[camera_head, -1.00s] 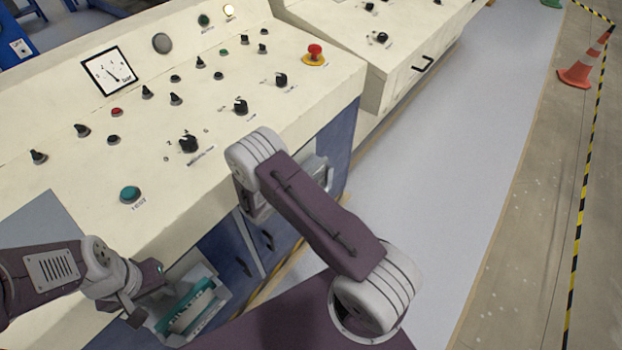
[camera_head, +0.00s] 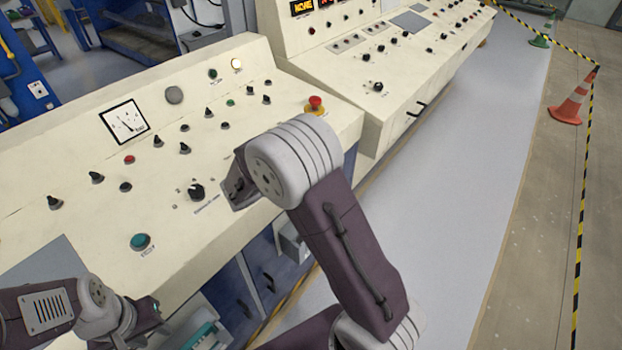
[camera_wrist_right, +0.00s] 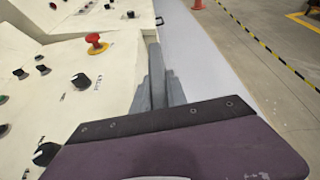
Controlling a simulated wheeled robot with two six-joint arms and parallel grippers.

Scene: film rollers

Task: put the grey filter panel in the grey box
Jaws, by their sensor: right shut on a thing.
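In the right wrist view a thin grey piece, which I take for the grey filter panel (camera_wrist_right: 155,72), stands on edge between the grey fingers of my right gripper (camera_wrist_right: 158,95). My right gripper is shut on it, beside the front edge of the cream console. In the head view my right arm hides this gripper and the panel. A light-grey box (camera_head: 292,241) shows on the blue cabinet front, partly behind my right arm; I cannot see into it. My left gripper (camera_head: 152,318) is low at the left, its fingers too unclear to read.
A light-grey frame with a teal part (camera_head: 201,335) is below my left gripper. The cream console (camera_head: 90,230) carries knobs and a red stop button (camera_head: 315,103). The grey floor strip (camera_head: 460,190) is clear up to the orange cone (camera_head: 573,103) and striped tape.

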